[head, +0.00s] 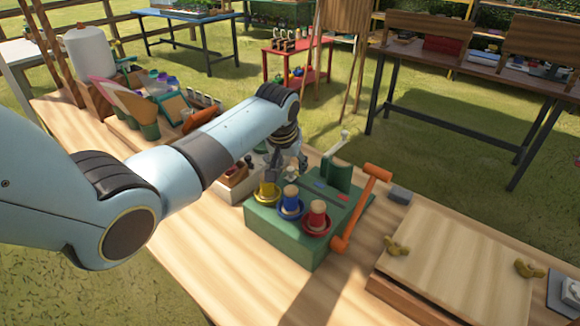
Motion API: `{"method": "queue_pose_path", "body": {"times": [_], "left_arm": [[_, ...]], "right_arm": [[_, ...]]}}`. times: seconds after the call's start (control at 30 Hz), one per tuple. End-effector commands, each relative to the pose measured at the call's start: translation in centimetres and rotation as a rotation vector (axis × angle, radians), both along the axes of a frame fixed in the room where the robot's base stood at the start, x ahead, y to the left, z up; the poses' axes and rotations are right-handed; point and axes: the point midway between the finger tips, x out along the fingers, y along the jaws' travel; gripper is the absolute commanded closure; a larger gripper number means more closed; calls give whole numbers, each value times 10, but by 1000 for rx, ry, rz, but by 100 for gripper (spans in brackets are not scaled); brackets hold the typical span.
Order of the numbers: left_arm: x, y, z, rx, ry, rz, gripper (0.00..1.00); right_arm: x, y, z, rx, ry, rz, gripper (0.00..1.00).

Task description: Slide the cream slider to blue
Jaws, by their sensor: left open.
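A green box (290,246) stands on the wooden table. Its top has a dark slot with a blue mark (319,185) and a red mark (342,197) beside it. A small cream knob (292,173), which looks like the cream slider, shows at the slot's left end, left of the blue mark. My left gripper (289,167) is open, pointing down close around or just behind this knob. Whether it touches the knob I cannot tell. My right gripper is not in view.
Yellow, blue and red dishes with wooden pegs (317,214) line the box's front. An orange crank handle (365,207) rises at its right, and a green upright plate (337,174) behind. A wooden board (455,250) with wing nuts lies further right.

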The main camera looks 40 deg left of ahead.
Motion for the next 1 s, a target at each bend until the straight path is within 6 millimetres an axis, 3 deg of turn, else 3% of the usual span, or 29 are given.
{"method": "queue_pose_path", "body": {"times": [0.37,0.7,1.0], "left_arm": [[2,1,-6,0,0,-1,57],[2,1,-6,0,0,-1,100],[2,1,-5,0,0,0,100]], "right_arm": [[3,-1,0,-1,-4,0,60],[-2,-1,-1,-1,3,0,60],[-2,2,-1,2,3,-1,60]]}}
